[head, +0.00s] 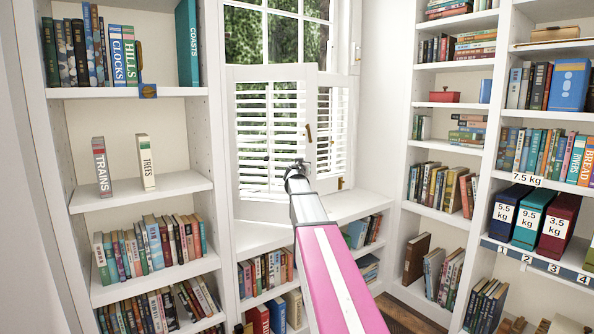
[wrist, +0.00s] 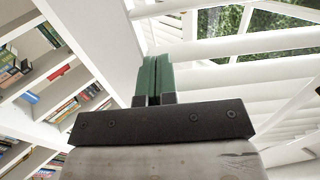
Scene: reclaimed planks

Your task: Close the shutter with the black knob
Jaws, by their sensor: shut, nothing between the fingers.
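Two white louvred shutters stand at the window in the head view: a wider left one (head: 268,82) and a narrower right one (head: 323,165). The left one's right edge stands in front of part of the right one; I cannot tell exactly how far each is swung. A brown handle-like piece (head: 308,133) shows at the left shutter's right edge. My gripper (head: 297,168) is in front of the left shutter's lower right part. In the wrist view its green fingers (wrist: 154,80) are shut and empty, near white slats (wrist: 240,72).
A white sill (head: 262,234) with books below lies under the shutters. A tall bookcase (head: 217,150) stands close on the left, and another (head: 408,152) on the right. A small brass-coloured piece (head: 340,184) shows low by the right shutter. Open room lies in front of the window.

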